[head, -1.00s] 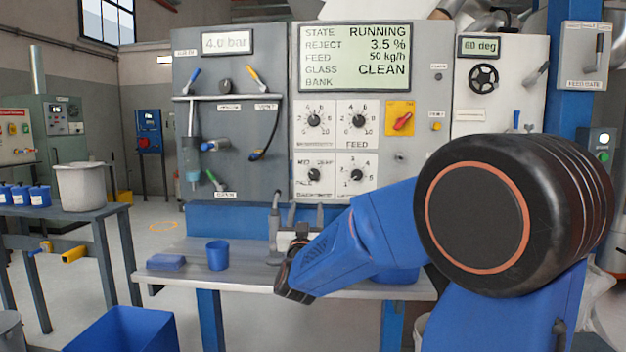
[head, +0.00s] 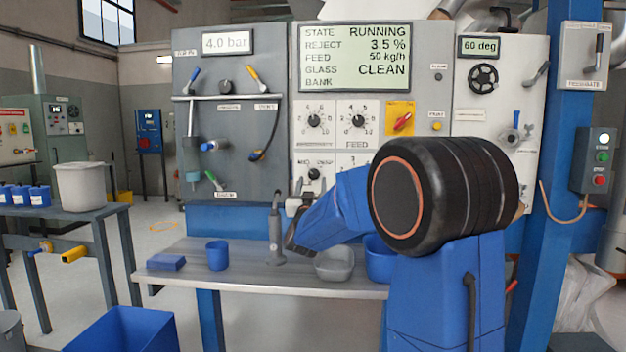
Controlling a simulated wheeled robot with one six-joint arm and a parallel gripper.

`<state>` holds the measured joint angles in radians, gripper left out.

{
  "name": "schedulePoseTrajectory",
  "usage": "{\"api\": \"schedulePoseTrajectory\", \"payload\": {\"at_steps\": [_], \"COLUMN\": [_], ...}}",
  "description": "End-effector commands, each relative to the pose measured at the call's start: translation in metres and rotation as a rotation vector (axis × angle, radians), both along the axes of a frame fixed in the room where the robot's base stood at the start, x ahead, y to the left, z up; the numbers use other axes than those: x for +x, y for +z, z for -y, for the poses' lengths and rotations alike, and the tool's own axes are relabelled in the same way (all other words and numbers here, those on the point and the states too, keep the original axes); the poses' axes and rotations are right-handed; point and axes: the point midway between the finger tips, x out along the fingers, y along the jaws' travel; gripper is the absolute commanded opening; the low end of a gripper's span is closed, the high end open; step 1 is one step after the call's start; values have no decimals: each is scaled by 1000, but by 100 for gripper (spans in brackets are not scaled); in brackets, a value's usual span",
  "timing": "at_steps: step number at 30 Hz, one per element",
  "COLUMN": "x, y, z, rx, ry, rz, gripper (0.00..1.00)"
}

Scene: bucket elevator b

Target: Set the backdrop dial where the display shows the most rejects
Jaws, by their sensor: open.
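The display (head: 355,57) reads state RUNNING, reject 3.5 %, feed 50 kg/h, glass CLEAN, and its bank line looks blank. Below it is a white dial panel. The lower left dial (head: 313,174) is in view above my wrist; its small label is too blurred to read for sure, so I cannot tell that it is the backdrop dial. The lower right dial is mostly hidden behind my arm. My gripper (head: 296,204) is open and small in the picture, below the lower left dial and apart from it, partly hidden by my wrist.
Two upper dials (head: 314,121) (head: 359,121) and a red switch on a yellow plate (head: 402,121) are close by. The bench (head: 230,278) holds a blue cup (head: 217,256), a blue block (head: 166,262), a grey stand (head: 275,240) and a grey tub (head: 334,264).

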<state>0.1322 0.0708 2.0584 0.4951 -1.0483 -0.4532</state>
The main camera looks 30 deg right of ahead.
Motion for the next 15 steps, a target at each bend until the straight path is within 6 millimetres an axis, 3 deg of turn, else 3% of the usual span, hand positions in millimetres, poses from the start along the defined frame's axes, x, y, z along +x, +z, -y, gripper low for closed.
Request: {"api": "schedulePoseTrajectory", "payload": {"at_steps": [6,15], "x": [21,30], "y": [10,15], "z": [15,20], "rx": [0,0], "ry": [-1,0], "rz": [0,0], "gripper": [50,50]}}
